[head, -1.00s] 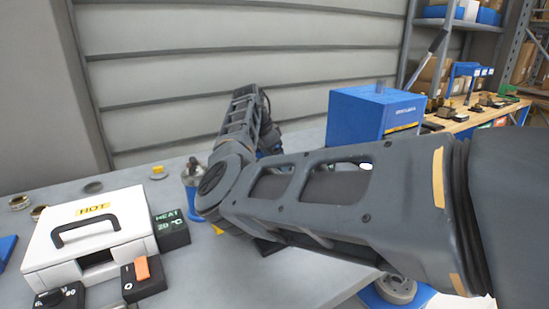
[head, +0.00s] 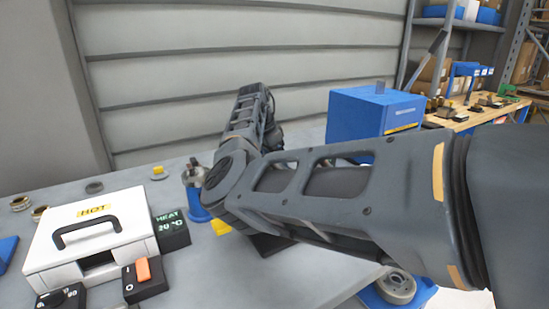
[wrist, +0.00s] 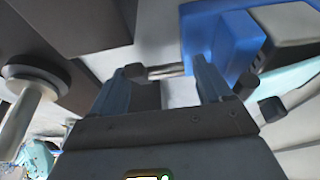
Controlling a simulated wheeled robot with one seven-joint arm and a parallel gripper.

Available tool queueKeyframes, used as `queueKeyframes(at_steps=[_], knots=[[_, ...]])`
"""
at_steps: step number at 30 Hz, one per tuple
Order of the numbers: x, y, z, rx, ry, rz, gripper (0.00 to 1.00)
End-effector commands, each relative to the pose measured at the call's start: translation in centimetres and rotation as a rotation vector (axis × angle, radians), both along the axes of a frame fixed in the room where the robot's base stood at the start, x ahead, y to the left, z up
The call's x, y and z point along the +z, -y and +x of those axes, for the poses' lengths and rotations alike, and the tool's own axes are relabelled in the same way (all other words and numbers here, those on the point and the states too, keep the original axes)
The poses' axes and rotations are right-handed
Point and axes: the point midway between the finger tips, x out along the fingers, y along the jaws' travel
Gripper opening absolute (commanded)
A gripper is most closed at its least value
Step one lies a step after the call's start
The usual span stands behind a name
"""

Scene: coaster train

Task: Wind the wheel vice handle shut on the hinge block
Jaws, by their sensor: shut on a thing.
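In the wrist view my gripper (wrist: 163,78) reaches up from the bottom edge, its two blue fingers around a short metal bar (wrist: 172,70) with a black knob at its left end. This looks like the vice handle, and the fingers are shut on it. A blue block (wrist: 225,40), seemingly part of the vice, stands just beyond the right finger. More black knobs (wrist: 270,108) show right of that finger. In the head view my own arm hides the gripper and the handle. I cannot make out the hinge block in either view.
A white case marked HOT (head: 95,235), a heat display (head: 171,230) and an orange switch box (head: 144,278) stand at the left of the grey bench. A large blue box (head: 370,112) stands behind my arm. A grey round part (head: 397,288) lies at lower right.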

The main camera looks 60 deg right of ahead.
Motion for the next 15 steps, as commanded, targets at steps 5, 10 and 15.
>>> queueKeyframes(at_steps=[5,10,15], knots=[[0.6,0.5,-0.4,-0.003,0.063,0.102,0.48],[0.7,0.9,-0.6,-0.005,0.142,0.233,0.48],[0.7,1.4,-0.9,-0.004,0.228,0.372,0.46]])
